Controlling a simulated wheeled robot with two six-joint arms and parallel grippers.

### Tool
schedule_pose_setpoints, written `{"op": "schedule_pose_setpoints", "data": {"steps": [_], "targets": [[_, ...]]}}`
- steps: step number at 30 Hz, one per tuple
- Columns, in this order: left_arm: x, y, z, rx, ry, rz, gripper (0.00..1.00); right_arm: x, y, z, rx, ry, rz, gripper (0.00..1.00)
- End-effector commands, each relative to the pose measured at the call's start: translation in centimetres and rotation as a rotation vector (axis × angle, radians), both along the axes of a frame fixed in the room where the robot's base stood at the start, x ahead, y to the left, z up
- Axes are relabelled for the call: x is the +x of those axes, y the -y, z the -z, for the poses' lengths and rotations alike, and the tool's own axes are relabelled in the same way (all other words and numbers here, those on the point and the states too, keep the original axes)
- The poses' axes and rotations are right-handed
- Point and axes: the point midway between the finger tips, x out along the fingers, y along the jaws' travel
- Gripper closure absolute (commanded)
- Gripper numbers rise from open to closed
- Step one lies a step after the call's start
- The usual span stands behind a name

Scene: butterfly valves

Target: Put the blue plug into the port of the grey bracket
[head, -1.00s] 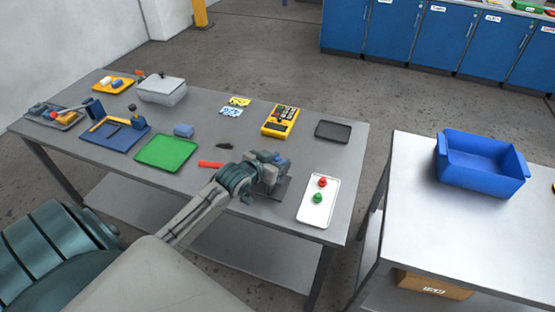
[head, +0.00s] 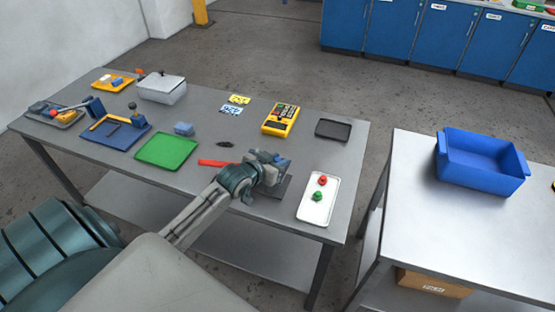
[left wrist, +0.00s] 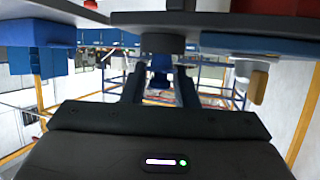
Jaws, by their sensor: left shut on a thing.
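My left gripper (head: 272,170) is low over the near edge of the long grey table, left of the white tray. In the left wrist view its two fingers (left wrist: 161,85) are closed on a blue piece, which I take to be the blue plug (left wrist: 160,72). A dark grey plate (head: 283,187) lies under and beside the gripper in the head view. I cannot make out the grey bracket or its port clearly; the gripper hides much there. My right gripper is not in view.
A red bar (head: 212,163) lies left of the gripper. A white tray (head: 308,212) with red and green knobs stands to the right. A green tray (head: 167,151), a yellow device (head: 281,120) and a black tray (head: 333,130) are farther off. A blue bin (head: 482,182) stands on another table.

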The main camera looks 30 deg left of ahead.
Motion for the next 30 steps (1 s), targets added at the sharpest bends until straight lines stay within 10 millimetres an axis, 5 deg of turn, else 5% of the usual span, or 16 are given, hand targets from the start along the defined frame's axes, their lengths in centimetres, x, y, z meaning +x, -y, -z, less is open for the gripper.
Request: {"op": "schedule_pose_setpoints", "data": {"steps": [30], "targets": [[-0.01,0.03,0.26,-0.001,0.0,0.0,0.94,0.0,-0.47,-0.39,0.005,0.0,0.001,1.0]]}}
